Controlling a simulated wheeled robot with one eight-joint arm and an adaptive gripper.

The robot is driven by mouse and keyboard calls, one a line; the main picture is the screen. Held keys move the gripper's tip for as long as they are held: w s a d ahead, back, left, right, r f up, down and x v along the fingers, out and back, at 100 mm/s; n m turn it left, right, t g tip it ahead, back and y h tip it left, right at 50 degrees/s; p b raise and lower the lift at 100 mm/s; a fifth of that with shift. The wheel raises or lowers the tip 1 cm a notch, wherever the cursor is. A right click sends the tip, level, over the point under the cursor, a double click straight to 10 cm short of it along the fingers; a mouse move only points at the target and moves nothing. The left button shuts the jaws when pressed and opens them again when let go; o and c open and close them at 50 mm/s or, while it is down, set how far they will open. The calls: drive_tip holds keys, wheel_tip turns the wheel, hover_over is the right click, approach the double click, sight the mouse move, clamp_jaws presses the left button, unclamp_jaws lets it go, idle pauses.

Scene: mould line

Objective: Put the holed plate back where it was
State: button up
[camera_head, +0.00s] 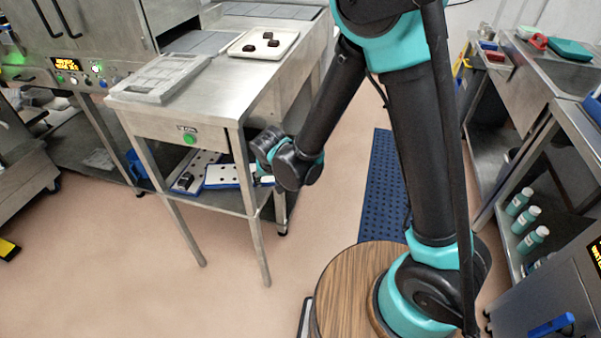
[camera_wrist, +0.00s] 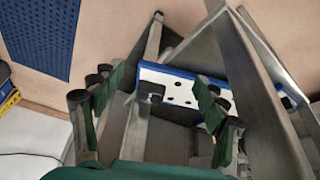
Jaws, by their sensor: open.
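A white holed plate with a blue edge (camera_head: 222,174) lies on the lower shelf of the steel table, its right end near my wrist. A second pale plate with dark holes (camera_head: 203,160) lies to its left. In the wrist view a white, blue-edged holed plate (camera_wrist: 183,88) shows between and beyond my fingers; which of the two it is, I cannot tell. My gripper (camera_wrist: 156,104) is open, with nothing between its green fingers. In the head view my wrist is beside the table's right legs, and the fingers are hidden.
A blue perforated mat (camera_head: 385,185) lies on the floor. Floor in front is clear.

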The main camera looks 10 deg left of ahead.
drive_tip(key=w+d+r+m, duration=0.15)
drive_tip(key=d+r, duration=0.25)
drive_tip(key=d, duration=0.7)
drive_tip(key=w+d+r, duration=0.3)
drive_tip(key=d+r, duration=0.1)
drive_tip(key=d, duration=0.8)
drive_tip(key=s+d+m, duration=0.1)
drive_tip(key=s+d, duration=0.4)
drive_tip(key=d, duration=0.4)
drive_tip(key=s+d+r+m+h, duration=0.1)
drive_tip(key=s+d, duration=0.4)
drive_tip(key=d, duration=0.4)
drive_tip(key=shift+d, duration=0.15)
